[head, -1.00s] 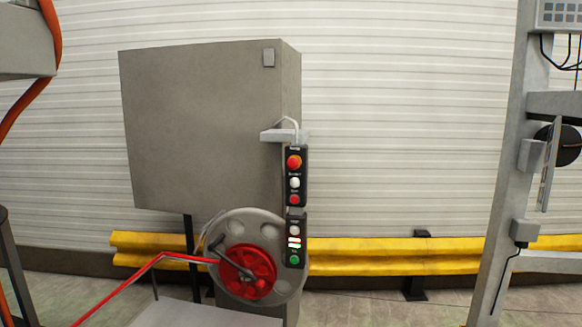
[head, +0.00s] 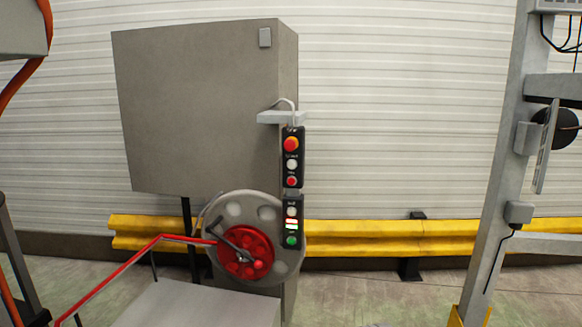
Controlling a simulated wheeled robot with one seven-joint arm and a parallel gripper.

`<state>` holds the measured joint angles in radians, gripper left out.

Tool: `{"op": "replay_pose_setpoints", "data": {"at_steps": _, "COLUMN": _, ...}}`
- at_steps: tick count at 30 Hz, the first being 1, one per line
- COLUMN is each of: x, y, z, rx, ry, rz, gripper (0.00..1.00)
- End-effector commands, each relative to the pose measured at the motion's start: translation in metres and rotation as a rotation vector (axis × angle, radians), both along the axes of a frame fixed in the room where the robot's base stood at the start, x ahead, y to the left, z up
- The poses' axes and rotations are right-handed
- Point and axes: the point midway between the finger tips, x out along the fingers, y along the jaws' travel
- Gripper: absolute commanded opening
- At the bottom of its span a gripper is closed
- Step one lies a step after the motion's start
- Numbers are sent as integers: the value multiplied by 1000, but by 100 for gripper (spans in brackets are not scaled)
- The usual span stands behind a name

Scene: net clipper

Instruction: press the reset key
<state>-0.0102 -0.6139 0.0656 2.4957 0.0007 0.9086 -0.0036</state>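A narrow black control panel hangs in two parts on the right side of a grey cabinet in the head view. The upper part (head: 292,156) carries a large red-orange mushroom button (head: 291,144), a white button (head: 292,164) and a smaller red button (head: 292,181). The labels are too small to read, so I cannot tell which is the reset key. My gripper is not in view.
The grey cabinet (head: 200,110) stands before a white ribbed wall. Below the panel are a grey wheel with a red hub (head: 246,252), a red rail (head: 110,279) and a grey plate (head: 195,305). A yellow barrier (head: 370,238) runs behind; a grey post (head: 508,170) stands right.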

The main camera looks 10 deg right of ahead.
Motion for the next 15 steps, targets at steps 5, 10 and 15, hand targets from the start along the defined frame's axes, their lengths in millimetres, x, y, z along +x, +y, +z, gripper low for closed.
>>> {"op": "replay_pose_setpoints", "data": {"at_steps": 5, "x": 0, "y": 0, "z": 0, "rx": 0, "ry": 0, "rz": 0, "gripper": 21}}
{"op": "replay_pose_setpoints", "data": {"at_steps": 10, "x": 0, "y": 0, "z": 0, "rx": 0, "ry": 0, "rz": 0, "gripper": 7}}
{"op": "replay_pose_setpoints", "data": {"at_steps": 15, "x": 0, "y": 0, "z": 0, "rx": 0, "ry": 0, "rz": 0, "gripper": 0}}
